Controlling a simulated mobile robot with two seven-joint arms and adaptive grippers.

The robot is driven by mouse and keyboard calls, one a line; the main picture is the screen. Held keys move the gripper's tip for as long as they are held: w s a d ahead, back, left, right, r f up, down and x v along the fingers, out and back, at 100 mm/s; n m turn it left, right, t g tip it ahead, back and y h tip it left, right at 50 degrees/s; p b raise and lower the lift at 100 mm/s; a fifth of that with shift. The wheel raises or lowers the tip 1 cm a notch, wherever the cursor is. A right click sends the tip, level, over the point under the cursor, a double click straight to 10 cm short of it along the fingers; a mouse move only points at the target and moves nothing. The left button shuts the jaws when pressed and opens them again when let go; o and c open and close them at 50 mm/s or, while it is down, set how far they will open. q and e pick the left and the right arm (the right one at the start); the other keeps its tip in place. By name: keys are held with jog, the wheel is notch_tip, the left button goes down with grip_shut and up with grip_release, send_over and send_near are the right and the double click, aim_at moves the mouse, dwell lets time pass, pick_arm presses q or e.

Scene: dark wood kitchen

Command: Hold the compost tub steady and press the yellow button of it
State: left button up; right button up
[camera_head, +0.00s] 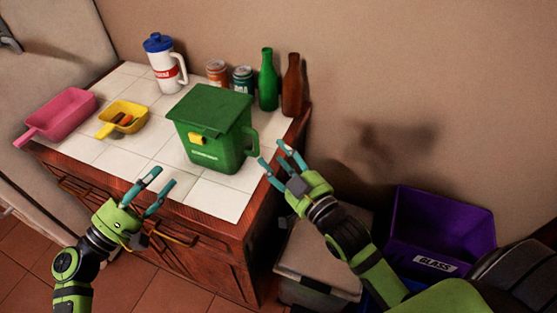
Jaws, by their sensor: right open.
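The green compost tub (213,150) stands upright on the white tiled counter with its lid closed. The yellow button (197,139) is on its front, just below the lid. A handle (251,142) sticks out on its right side. My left gripper (156,190) is in front of the counter, left of and nearer than the tub; its fingers are apart and empty. My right gripper (277,163) is just right of the tub's handle, open and empty, with its fingers pointing toward the handle. Whether a fingertip touches the handle I cannot tell.
Behind the tub stand a white jug (166,68), cans (242,80), a green bottle (267,82) and a brown bottle (291,86). A pink scoop (62,112) and yellow scoop (122,118) lie left. A purple bin (440,232) is right. Tiles before the tub are clear.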

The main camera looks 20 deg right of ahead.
jog(key=x, duration=0.7)
jog(key=shift+a+f, duration=0.2)
jog(key=shift+f, duration=0.05)
jog(key=shift+c, duration=0.4)
grip_shut()
pick_arm(q)
grip_shut()
dwell(0.4)
